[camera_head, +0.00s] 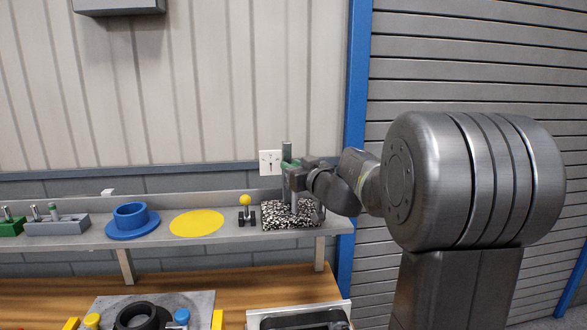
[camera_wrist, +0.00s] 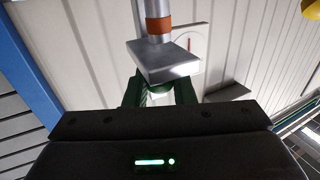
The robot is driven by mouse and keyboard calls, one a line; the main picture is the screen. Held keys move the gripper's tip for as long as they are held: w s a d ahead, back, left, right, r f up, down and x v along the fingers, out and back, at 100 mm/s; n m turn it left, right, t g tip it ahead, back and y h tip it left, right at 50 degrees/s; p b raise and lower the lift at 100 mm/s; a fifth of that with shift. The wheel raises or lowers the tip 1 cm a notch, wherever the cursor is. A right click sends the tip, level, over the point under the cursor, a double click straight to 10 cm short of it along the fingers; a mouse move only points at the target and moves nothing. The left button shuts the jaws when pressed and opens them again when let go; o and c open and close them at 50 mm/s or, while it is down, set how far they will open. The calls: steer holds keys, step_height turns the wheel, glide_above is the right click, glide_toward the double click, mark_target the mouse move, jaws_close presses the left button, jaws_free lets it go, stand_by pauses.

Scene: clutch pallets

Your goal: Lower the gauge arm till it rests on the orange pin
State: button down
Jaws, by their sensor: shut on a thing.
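The gauge stands on a speckled stone base (camera_head: 288,216) at the right end of the shelf, with a white dial (camera_head: 270,162) at its upper left. In the wrist view, a grey block (camera_wrist: 162,64) sits at the fingers, on a metal post. An orange band (camera_wrist: 159,24) on the post, probably the orange pin, lies just beyond the block, apparently apart from it. The pin is hidden in the head view.
A yellow-knobbed lever (camera_head: 246,203) stands close left of the base. A yellow disc (camera_head: 197,223) and a blue flanged ring (camera_head: 131,219) lie farther left on the shelf (camera_head: 170,241). A blue post (camera_head: 351,130) rises behind my arm.

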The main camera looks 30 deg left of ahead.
steer(key=shift+f+b, duration=0.6)
steer(key=shift+b, duration=0.5)
steer(key=shift+f+b, duration=0.15)
steer(key=shift+b, duration=1.65)
steer(key=c, duration=1.3)
jaws_free()
steer(key=shift+r, duration=0.2)
steer(key=shift+d, duration=0.15)
steer(key=b+v, duration=0.5)
steer(key=v, duration=0.8)
steer(key=shift+s+d, duration=0.25)
